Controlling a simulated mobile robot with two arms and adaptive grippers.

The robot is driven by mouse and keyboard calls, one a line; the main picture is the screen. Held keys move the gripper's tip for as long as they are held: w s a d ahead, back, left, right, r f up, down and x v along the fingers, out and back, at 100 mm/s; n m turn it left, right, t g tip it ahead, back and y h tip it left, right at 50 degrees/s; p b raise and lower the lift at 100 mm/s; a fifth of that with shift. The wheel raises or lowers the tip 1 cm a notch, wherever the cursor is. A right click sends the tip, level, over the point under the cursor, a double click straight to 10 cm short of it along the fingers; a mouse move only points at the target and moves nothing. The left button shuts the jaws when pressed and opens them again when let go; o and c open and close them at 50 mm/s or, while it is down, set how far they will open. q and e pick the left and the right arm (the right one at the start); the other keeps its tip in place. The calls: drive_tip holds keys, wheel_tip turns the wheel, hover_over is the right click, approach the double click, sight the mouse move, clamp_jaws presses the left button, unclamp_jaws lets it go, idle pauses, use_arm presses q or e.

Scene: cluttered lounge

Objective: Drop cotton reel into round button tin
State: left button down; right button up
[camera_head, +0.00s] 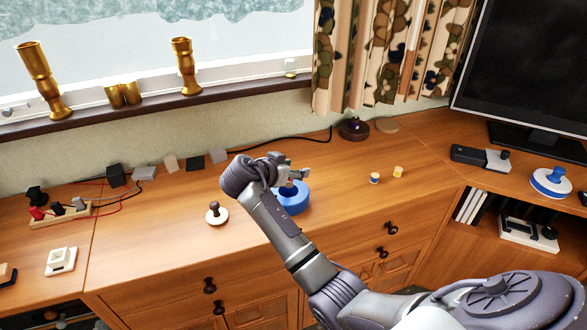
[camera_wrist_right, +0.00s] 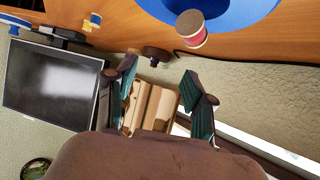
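The blue round tin (camera_head: 296,207) stands on the wooden cabinet top, partly hidden by my right gripper (camera_head: 298,174). In the right wrist view the tin (camera_wrist_right: 258,13) is cut off by the top edge. A cotton reel with red thread and brown ends (camera_wrist_right: 193,30) overlaps the tin's edge there, apart from the fingers. I cannot tell whether it is in the air or resting on something. My right gripper's fingers (camera_wrist_right: 160,90) are spread with nothing between them. My left gripper is not in view.
A blue reel (camera_head: 375,178) and a yellow reel (camera_head: 398,171) stand to the right of the tin. A white-based knob (camera_head: 216,213) is to its left. Small blocks (camera_head: 170,162) and a cable line the wall. A monitor (camera_head: 530,70) stands at the right.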

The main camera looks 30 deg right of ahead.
drive_tip(key=shift+a, duration=0.1)
drive_tip(key=v, duration=1.2)
drive_tip(key=shift+f, duration=0.15)
